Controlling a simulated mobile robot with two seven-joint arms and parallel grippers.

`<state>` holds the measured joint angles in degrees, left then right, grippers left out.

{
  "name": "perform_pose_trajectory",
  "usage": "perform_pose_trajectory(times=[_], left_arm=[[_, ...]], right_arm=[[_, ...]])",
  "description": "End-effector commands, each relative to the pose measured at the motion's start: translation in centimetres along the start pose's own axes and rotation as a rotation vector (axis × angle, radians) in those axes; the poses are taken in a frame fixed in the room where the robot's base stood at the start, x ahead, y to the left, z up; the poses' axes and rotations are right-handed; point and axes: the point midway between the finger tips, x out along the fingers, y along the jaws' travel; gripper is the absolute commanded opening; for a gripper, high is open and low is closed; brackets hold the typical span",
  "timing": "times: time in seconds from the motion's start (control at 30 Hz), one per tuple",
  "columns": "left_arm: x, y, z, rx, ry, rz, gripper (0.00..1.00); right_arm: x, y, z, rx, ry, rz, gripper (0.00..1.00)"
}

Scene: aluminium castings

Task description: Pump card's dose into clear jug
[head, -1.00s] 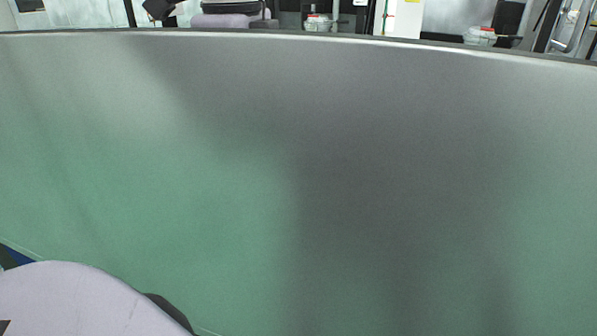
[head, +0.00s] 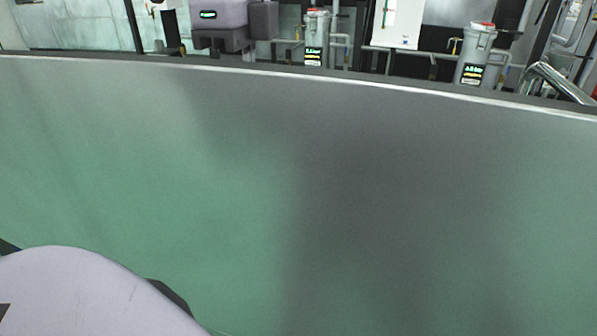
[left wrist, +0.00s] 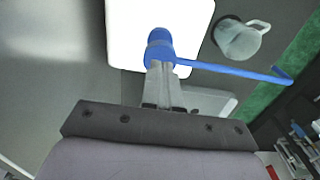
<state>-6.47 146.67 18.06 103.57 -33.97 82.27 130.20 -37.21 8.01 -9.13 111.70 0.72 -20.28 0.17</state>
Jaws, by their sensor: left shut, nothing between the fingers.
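In the left wrist view my left gripper (left wrist: 167,98) is shut and empty. Its fingertips point at a blue pump head (left wrist: 159,46) and overlap it in the picture; I cannot tell whether they touch. The pump's long blue spout (left wrist: 230,70) reaches right and ends in a bent tip. Under the pump is a white container (left wrist: 125,35). A clear jug (left wrist: 238,40) with a handle stands right of it, beside the spout and not under its tip. I cannot make out a dose card. My right gripper shows in neither view.
A large blurred green-grey surface (head: 240,200) fills most of the head view. Behind it stand grey canisters with lit displays (head: 475,55), a lilac machine (head: 220,25) and a white panel (head: 398,22). A green strip (left wrist: 290,70) lies right of the jug.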

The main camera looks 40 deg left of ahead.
Motion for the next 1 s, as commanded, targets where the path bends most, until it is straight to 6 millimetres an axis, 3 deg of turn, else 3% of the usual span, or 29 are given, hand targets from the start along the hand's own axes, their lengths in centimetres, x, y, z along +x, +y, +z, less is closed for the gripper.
perform_pose_trajectory(times=[0.33,0.83,1.0], left_arm=[[-0.5,0.0,0.0,0.0,0.0,-0.001,0.0],[-5.5,0.0,0.0,0.0,0.0,0.0,0.0],[-6.2,0.0,0.0,0.0,0.0,0.0,0.0]], right_arm=[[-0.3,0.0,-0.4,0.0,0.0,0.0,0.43],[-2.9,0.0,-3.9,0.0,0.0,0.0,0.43],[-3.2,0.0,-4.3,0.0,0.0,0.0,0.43]])
